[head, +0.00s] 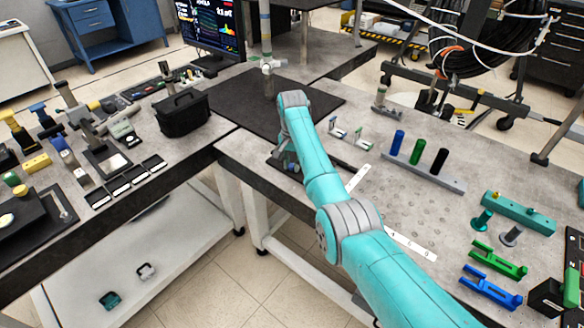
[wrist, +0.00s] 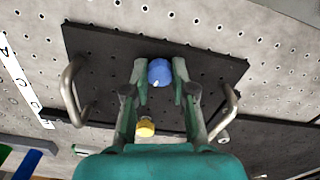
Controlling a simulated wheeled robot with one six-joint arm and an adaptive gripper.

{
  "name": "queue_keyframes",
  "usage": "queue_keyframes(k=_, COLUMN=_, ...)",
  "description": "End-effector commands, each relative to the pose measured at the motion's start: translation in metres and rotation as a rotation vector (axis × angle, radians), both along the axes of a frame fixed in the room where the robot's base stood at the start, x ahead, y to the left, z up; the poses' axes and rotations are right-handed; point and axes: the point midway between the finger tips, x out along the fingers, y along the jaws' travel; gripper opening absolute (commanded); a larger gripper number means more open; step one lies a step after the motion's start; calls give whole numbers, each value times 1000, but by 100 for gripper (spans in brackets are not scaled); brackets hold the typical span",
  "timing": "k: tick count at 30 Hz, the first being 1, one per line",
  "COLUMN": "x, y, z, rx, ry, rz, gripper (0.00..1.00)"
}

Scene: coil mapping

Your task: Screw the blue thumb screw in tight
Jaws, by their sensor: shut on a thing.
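The blue thumb screw (wrist: 160,72) shows in the wrist view as a round blue knob with a small pale mark near its lower edge. It stands on a black plate (wrist: 103,47) with a curved metal handle at each side. My gripper (wrist: 160,78) is over the plate, shut on the blue thumb screw with one finger at each side. A yellow thumb screw (wrist: 146,127) shows lower, between the finger links. In the head view my gripper (head: 287,158) is low over the table's near left corner, and my arm hides the blue screw.
A dark mat (head: 250,100) lies behind the arm. Small stands (head: 362,141), a rack with blue, green and black cylinders (head: 425,172), and a white lettered strip (head: 410,245) are to the right. A black bag (head: 182,112) stands on the left bench.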

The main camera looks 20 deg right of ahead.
Motion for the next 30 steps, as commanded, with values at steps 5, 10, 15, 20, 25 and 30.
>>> queue_keyframes(k=5, x=-1, y=0, z=-4, rx=-1, ry=3, rz=-188, gripper=0)
queue_keyframes(k=10, x=-1, y=0, z=-4, rx=0, ry=4, rz=-250, gripper=30)
queue_keyframes(k=15, x=-1, y=0, z=-4, rx=0, ry=4, rz=-248, gripper=54)
queue_keyframes(k=20, x=-1, y=0, z=-3, rx=0, ry=3, rz=-247, gripper=54)
queue_keyframes(k=25, x=0, y=0, z=0, rx=0, ry=1, rz=-246, gripper=54)
queue_keyframes(k=30, x=0, y=0, z=21, rx=1, ry=-1, rz=-246, gripper=54)
